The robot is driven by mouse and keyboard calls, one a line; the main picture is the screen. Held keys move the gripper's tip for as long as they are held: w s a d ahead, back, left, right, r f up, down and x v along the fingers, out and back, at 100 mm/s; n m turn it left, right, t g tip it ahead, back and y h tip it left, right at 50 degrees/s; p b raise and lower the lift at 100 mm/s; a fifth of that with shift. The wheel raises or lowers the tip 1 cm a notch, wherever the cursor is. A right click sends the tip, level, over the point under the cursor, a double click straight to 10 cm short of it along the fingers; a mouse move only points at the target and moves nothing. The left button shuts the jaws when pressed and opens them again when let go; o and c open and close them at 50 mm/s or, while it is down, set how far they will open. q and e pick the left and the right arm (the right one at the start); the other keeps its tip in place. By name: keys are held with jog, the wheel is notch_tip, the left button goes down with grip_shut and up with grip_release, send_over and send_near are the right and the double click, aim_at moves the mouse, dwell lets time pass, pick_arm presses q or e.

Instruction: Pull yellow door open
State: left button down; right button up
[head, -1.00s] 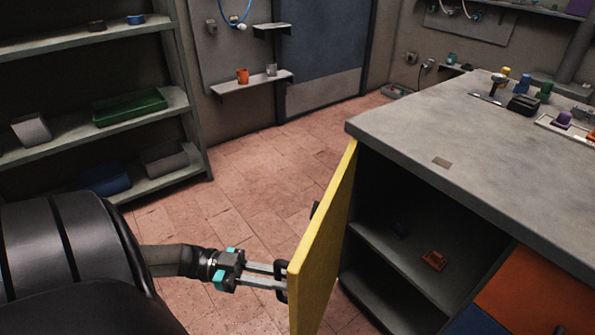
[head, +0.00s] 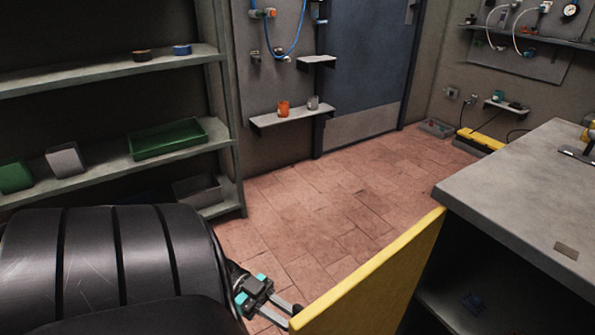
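The yellow door (head: 375,275) stands swung out from the left front of the grey-topped cabinet, its top edge running down and left toward me. My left gripper (head: 285,314) is at the door's outer face near its free end. Its two fingers reach to a dark handle (head: 297,309), of which only a small piece shows beside the door edge. The fingers appear closed around this handle; their tips are partly hidden at the bottom of the picture. My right gripper is not in view.
The cabinet's worktop (head: 520,195) is at right, with its dark open interior (head: 450,285) below. A shelf unit (head: 228,150) with bins stands at left. The tiled floor (head: 310,205) between is clear. A blue door (head: 365,75) is in the back wall.

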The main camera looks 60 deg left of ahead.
pick_arm(q)
jog(key=shift+a+f, duration=0.1)
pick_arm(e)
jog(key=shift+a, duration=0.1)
pick_arm(q)
jog(key=c, duration=0.8)
grip_release()
jog(key=shift+c, duration=0.2)
